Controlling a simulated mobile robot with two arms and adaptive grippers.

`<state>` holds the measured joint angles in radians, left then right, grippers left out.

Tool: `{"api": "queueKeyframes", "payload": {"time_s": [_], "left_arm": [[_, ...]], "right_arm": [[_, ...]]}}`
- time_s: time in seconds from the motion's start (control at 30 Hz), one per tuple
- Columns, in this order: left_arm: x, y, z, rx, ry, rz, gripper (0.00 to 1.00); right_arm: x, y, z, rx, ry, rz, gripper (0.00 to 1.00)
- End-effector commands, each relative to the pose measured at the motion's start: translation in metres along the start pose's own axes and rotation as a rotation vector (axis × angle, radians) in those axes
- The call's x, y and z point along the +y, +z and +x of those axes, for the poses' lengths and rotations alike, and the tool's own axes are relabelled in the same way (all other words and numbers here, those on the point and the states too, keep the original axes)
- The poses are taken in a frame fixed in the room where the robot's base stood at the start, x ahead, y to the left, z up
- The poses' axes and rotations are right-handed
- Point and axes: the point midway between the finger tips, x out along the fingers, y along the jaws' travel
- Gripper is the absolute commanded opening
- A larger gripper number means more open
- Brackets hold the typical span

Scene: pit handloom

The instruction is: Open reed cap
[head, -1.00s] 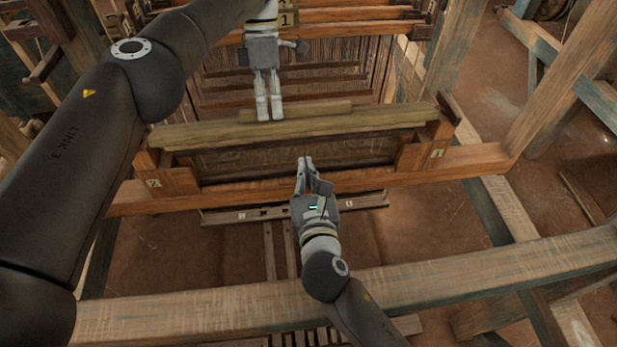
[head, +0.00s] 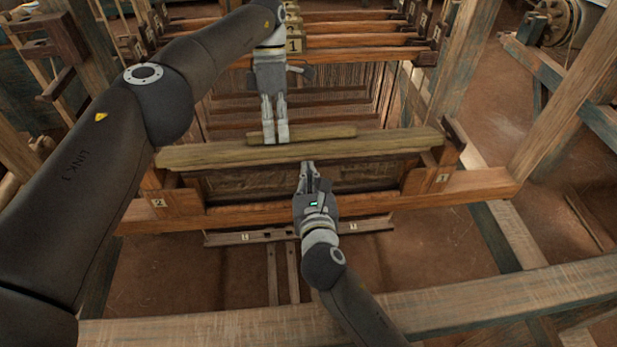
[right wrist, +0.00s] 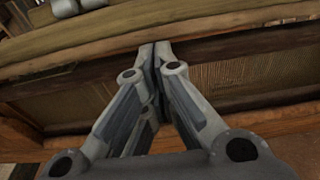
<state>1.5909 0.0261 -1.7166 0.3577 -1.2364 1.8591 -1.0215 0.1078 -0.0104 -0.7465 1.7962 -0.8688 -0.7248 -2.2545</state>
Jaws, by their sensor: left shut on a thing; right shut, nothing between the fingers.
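The reed cap (head: 380,145) is a long pale olive-brown wooden bar across the top of the batten frame, with a shorter raised strip (head: 325,132) on it. My left gripper (head: 276,140) comes down from above and is shut on the reed cap, left of its middle. My right gripper (head: 308,165) is shut and empty, in front of the reed and just below the cap's near edge. In the right wrist view its closed fingertips (right wrist: 161,45) are close to the cap's underside; I cannot tell if they touch. The reed (right wrist: 250,75) shows as fine vertical lines behind them.
The lower batten beam (head: 470,188) with numbered end blocks (head: 157,205) runs below the reed. A thick wooden beam (head: 480,292) crosses the front. Heddle shafts (head: 340,40) stand behind the cap. Posts flank the loom, with open floor between the beams.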

Motion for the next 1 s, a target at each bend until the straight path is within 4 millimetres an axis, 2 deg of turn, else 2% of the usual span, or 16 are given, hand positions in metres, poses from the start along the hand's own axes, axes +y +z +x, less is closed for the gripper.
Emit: {"api": "queueKeyframes", "payload": {"time_s": [0.03,0.27,0.3,0.47,1.0], "left_arm": [[-0.0005,0.0002,0.0002,0.001,-0.002,0.0,0.0],[-0.0008,0.0004,0.0013,0.001,-0.004,0.001,0.0],[-0.0008,0.0005,0.0015,0.001,-0.005,0.001,0.24],[-0.0011,0.0006,0.0022,0.002,-0.007,0.002,0.43],[-0.0007,0.0,0.0,0.003,0.003,0.002,0.43]], "right_arm": [[-0.0001,0.0097,0.0007,-0.014,0.002,-0.001,0.0],[-0.0002,0.0143,0.0008,-0.022,0.002,0.002,0.0],[-0.0002,0.015,0.0009,-0.023,0.002,0.002,0.0],[-0.0002,0.0161,0.001,-0.025,0.002,0.002,0.0],[-0.0001,0.0159,0.0002,-0.018,0.002,0.001,0.0]]}}
